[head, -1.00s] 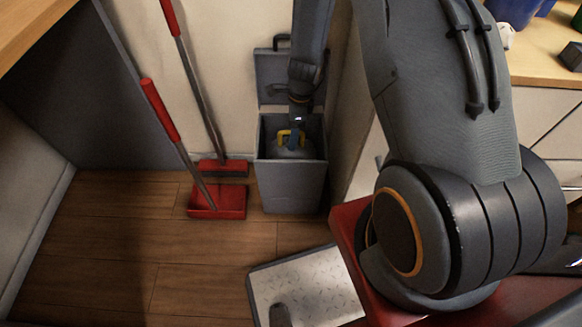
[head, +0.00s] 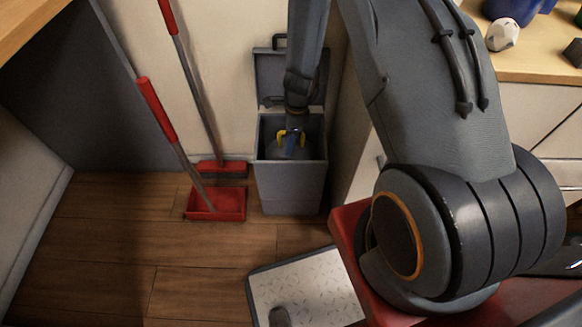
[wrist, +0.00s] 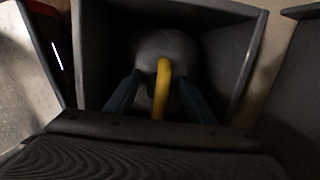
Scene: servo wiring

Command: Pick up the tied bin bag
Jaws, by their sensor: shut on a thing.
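The tied bin bag (head: 296,153) is grey and rounded, with a yellow loop (head: 281,139) on top. It sits inside the grey bin (head: 290,188), below the rim; its lower part is hidden. My gripper (head: 293,140) reaches down into the bin's mouth and is shut on the bag's yellow loop. In the wrist view the blue fingers stand on either side of the yellow loop (wrist: 162,88), with the bag (wrist: 168,45) behind it.
The bin's lid (head: 268,75) stands open against the wall. A red dustpan (head: 217,204) and a brush (head: 222,168) with long handles stand left of the bin. A pale patterned panel (head: 305,290) lies in front. Wooden floor is clear at left.

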